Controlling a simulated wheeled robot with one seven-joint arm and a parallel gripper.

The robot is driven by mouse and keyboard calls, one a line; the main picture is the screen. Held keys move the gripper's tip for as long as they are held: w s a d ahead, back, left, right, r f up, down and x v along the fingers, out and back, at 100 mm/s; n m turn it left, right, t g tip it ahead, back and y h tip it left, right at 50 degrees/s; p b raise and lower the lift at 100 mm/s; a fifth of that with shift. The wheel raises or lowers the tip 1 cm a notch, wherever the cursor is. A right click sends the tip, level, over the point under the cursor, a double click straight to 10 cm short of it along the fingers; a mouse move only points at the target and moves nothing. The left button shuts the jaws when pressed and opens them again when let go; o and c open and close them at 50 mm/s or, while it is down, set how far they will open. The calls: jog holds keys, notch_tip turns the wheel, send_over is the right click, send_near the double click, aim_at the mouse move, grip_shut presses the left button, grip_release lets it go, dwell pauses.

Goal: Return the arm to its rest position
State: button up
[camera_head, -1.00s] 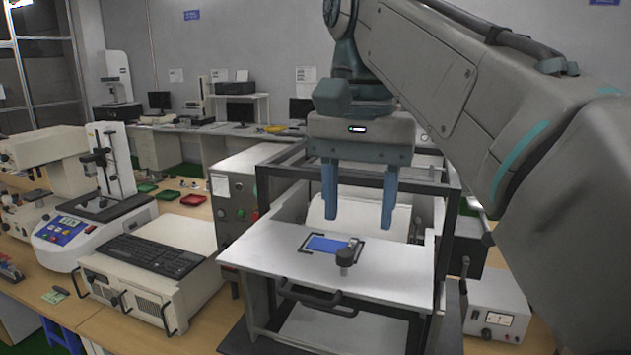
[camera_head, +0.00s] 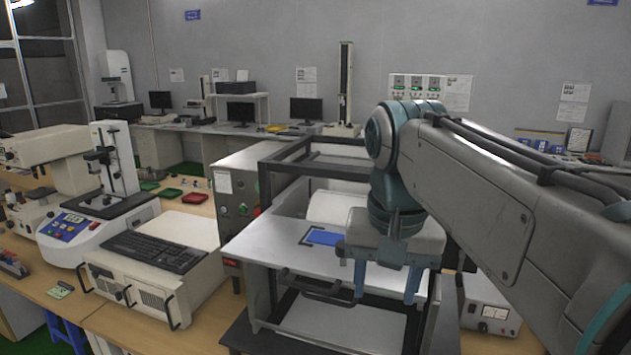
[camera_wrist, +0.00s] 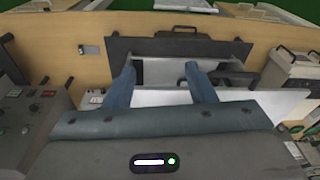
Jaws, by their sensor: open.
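My gripper (camera_head: 385,283) hangs in front of the right part of the white platform of a black-framed test machine in the head view. Its two blue fingers point down, apart, with nothing between them. In the wrist view my gripper (camera_wrist: 158,75) shows both fingers spread and empty, above the machine's front edge. My arm comes in from the right and covers the platform's right side.
A beige box with a black keyboard (camera_head: 153,250) stands left of the machine. A control box with a red button (camera_head: 256,211) adjoins the frame (camera_head: 300,165). A white meter unit (camera_head: 490,312) stands at the right, partly behind my arm.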

jog(key=s+d+f+n+t, duration=0.1)
jog(key=s+d+f, duration=0.2)
jog(key=f, duration=0.5)
jog(key=s+d+f+n+t, duration=0.1)
jog(key=s+d+f, duration=0.1)
jog(key=f, duration=0.7)
jog(key=shift+s+d+f, duration=0.3)
jog(key=shift+s+d, duration=0.1)
jog(key=shift+s, duration=0.1)
